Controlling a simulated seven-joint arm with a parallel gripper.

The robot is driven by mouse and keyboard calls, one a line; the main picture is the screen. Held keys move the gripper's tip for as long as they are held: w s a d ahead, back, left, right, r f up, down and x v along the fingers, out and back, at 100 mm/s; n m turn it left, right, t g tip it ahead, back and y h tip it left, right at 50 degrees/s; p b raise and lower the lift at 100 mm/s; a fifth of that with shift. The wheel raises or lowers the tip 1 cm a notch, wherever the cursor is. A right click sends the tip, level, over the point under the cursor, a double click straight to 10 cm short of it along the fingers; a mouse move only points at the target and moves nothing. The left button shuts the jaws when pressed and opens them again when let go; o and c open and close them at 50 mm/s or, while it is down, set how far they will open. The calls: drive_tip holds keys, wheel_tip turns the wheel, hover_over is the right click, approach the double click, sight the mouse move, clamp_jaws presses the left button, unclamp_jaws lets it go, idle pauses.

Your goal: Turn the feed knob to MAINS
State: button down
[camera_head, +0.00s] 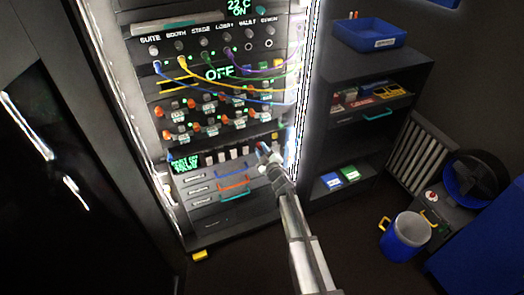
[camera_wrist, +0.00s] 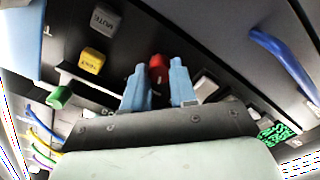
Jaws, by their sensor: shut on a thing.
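A red knob (camera_wrist: 158,67), which I take to be the feed knob, sits between the two blue fingertips of my gripper (camera_wrist: 158,72) in the wrist view. The fingers are shut on its sides. In the head view my gripper (camera_head: 265,156) reaches the lower right of the rack panel, and the fingers largely hide the knob there. The MAINS mark and the knob's pointer cannot be read in either view.
A yellow TEST button (camera_wrist: 91,61) and a grey MUTE button (camera_wrist: 104,20) stand left of the fingers in the wrist view. A blue drawer handle (camera_wrist: 284,66) is at the right. Coloured cables (camera_head: 228,70) hang higher on the rack. A shelf unit (camera_head: 388,62) stands right.

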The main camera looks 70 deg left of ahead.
idle(0.4)
drive_tip(key=c, duration=0.9)
unclamp_jaws()
drive_tip(key=shift+d, duration=0.1)
drive_tip(key=d, duration=1.3)
drive_tip(key=shift+d, duration=0.35)
